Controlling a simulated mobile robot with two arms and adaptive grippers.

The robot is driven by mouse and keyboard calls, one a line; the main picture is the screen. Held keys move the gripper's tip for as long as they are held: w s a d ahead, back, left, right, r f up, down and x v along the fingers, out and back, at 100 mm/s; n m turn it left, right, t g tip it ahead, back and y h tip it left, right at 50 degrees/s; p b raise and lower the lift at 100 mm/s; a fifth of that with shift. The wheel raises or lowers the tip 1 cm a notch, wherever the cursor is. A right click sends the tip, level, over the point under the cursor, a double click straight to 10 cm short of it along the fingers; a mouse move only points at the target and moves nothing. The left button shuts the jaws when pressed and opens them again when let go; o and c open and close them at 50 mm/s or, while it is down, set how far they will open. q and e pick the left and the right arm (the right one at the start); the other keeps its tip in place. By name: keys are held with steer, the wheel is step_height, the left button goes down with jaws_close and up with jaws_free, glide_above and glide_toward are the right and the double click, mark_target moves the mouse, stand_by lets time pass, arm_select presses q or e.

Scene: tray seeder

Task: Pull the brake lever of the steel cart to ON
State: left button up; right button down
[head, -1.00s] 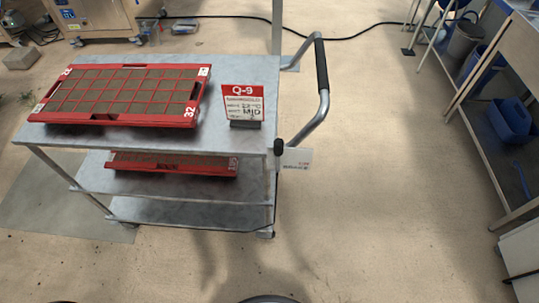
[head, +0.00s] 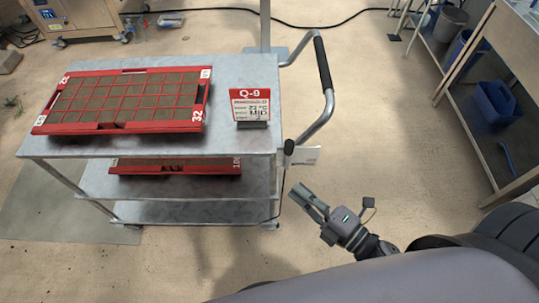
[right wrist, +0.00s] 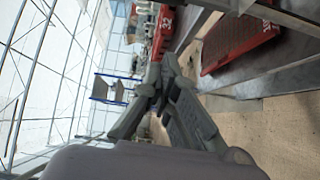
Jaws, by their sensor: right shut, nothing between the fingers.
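The steel cart (head: 225,72) stands left of centre in the head view, with a top deck and lower shelves. Its brake lever (head: 289,147) shows as a short black knob at the deck's right front corner, beside a white label plate (head: 306,156). The label is too small to read. My right gripper (head: 301,193) is in front of and below the lever, apart from it, shut and empty. In the right wrist view the gripper (right wrist: 160,78) points towards the cart side; the lever is not clearly seen there. My left gripper is not in view.
A red tray (head: 118,128) with soil cells and a Q-9 sign (head: 250,92) stand on the deck. Another red tray (head: 175,171) is on the shelf below. The cart's push handle (head: 323,63) rises on the right.

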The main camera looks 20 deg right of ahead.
mark_target(288, 156)
steer(key=shift+s+a+r+n+y, duration=0.1)
steer(key=shift+a+r+n+y, duration=0.25)
steer(key=shift+r, duration=0.25)
steer(key=shift+d, duration=0.1)
steer(key=w+a+p, duration=0.1)
steer(key=w+p, duration=0.3)
steer(key=w, duration=0.5)
steer(key=shift+w, duration=0.25)
